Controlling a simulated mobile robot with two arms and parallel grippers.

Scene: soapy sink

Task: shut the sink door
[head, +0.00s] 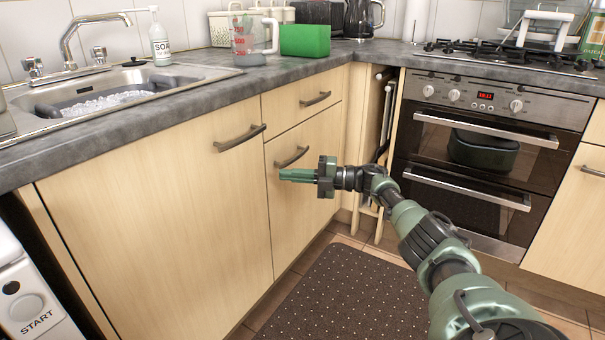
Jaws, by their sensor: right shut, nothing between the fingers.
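The sink door (150,215) is the wide pale wood door under the sink (110,95), with a bar handle (240,139) near its upper right corner. Its right edge looks flush or nearly flush with the neighbouring drawer and door. A dark narrow gap runs down its left edge. My right gripper (284,175) is green, shut and empty, pointing left. It appears in front of the narrower cupboard door (300,205), just below that door's handle (291,157), and to the right of the sink door. I cannot tell whether it touches anything. My left gripper is out of view.
A drawer (300,105) sits above the narrow door. An oven (480,150) stands at the right, past a slot holding trays. A dotted dark mat (345,295) covers the floor. A white appliance (30,300) is at the lower left. The worktop (215,88) overhangs the doors.

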